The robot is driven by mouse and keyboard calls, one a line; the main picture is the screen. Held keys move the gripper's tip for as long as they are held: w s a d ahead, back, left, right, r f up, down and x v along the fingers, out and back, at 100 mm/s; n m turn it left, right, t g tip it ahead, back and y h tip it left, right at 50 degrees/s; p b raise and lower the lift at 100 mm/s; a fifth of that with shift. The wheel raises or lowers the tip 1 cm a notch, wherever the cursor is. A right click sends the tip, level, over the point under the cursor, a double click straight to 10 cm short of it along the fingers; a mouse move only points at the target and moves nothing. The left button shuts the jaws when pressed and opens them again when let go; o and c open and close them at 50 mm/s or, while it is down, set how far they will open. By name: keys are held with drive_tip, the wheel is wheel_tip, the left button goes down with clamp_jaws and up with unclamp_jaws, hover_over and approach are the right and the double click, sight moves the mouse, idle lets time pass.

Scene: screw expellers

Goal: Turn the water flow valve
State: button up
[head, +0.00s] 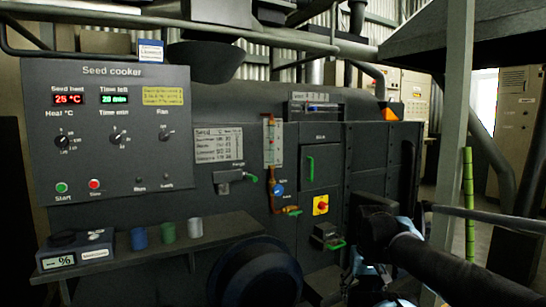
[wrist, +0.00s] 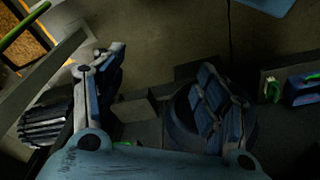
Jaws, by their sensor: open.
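The seed cooker's front carries a copper pipe (head: 273,178) below a flow gauge (head: 272,142), with a round blue dial (head: 278,189).
A red knob on a yellow plate (head: 321,205) is right of the valve. Green handles (head: 310,168) are on the machine front. A shelf (head: 170,248) with several small cups juts out at left. A grey post (head: 455,120) and green pole (head: 469,200) stand at right.

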drive_tip(key=w+a+r+m+t+y, duration=0.2)
drive_tip(key=w+a+r+m+y, duration=0.15)
drive_tip(key=w+a, duration=0.6)
drive_tip(key=m+t+y, duration=0.7)
drive_tip(key=m+t, duration=0.4)
drive_tip(key=m, duration=0.9)
approach(279, 190)
drive_tip(key=shift+h, duration=0.25)
drive_tip(key=x, duration=1.1)
drive_tip(key=shift+a, duration=0.2)
drive_tip(key=shift+n, duration=0.25)
drive_tip(key=c, duration=1.1)
